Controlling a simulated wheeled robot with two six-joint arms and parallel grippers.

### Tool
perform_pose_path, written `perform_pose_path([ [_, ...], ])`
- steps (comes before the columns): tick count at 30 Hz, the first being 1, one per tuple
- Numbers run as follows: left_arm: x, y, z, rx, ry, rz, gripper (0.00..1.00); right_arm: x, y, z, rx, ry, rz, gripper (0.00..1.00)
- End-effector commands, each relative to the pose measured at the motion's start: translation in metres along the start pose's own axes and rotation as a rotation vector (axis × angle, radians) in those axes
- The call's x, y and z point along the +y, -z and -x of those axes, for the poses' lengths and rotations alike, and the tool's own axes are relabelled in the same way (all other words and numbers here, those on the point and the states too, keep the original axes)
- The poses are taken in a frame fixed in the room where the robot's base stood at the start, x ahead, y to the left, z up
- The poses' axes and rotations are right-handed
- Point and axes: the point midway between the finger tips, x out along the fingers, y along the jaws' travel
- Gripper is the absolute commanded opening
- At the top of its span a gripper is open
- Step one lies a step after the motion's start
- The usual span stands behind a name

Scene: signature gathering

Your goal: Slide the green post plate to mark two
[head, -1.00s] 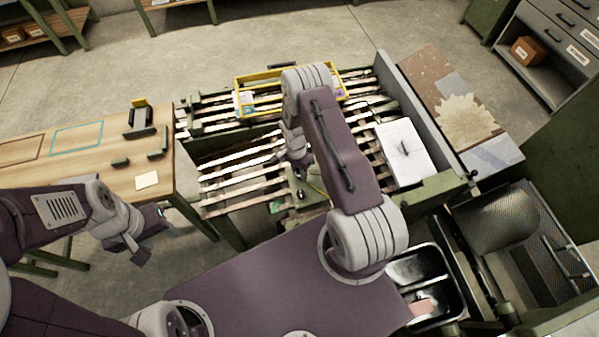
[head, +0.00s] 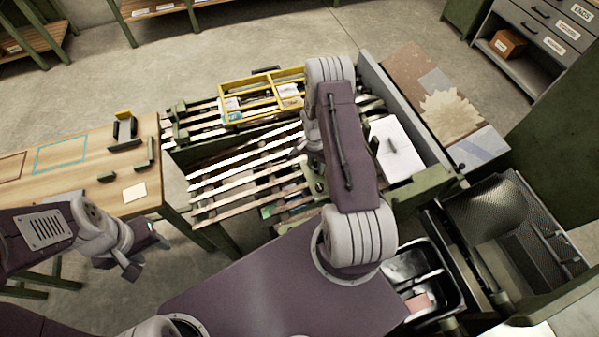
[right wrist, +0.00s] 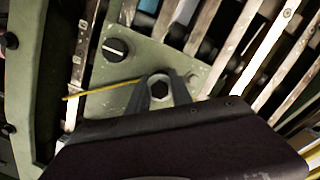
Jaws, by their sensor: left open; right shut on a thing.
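The green post plate (right wrist: 125,75) lies across the slats in the right wrist view. It carries a dark round knob (right wrist: 115,48), a post with a hexagonal hole (right wrist: 160,88) and a thin yellow pointer (right wrist: 100,90) reaching left. My right gripper (right wrist: 163,92) is shut on the post, one finger on each side. A pale strip with small marks (right wrist: 77,72) runs left of the plate; I cannot read its numbers. In the head view the plate (head: 317,186) is partly hidden by my right arm. My left gripper (head: 146,256) is open and empty, away from the slatted bed.
The slatted bed (head: 245,180) carries a yellow-framed tray (head: 262,96) at the back and a white block (head: 398,150) at the right. A wooden table (head: 75,165) stands left. A metal basin (head: 412,270) and a mesh-covered unit (head: 490,215) stand at the lower right.

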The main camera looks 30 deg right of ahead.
Motion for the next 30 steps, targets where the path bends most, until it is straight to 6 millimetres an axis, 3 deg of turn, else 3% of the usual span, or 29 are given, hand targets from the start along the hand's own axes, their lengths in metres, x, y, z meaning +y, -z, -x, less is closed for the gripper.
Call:
perform_pose_path([
  [4,0.0,0.0,-0.001,0.0,0.0,0.0,0.48,0.008,0.015,0.003,0.006,0.005,-0.002,0.0],
  [14,0.0,0.0,-0.001,0.0,0.0,0.0,0.48,0.01,0.018,0.005,0.008,0.006,0.0,0.0],
  [15,0.0,0.0,-0.001,0.0,0.0,0.0,0.48,0.01,0.018,0.005,0.007,0.006,-0.001,0.37],
  [16,0.0,0.0,-0.001,0.0,0.0,0.0,0.48,0.01,0.018,0.004,0.007,0.006,-0.001,0.45],
  [26,0.0,0.0,-0.002,0.0,0.0,0.0,0.48,0.01,0.016,0.004,0.003,0.003,0.0,0.48],
  [30,0.0,0.0,-0.004,0.0,0.0,0.0,0.48,0.01,0.017,0.026,0.006,0.006,0.0,0.48],
])
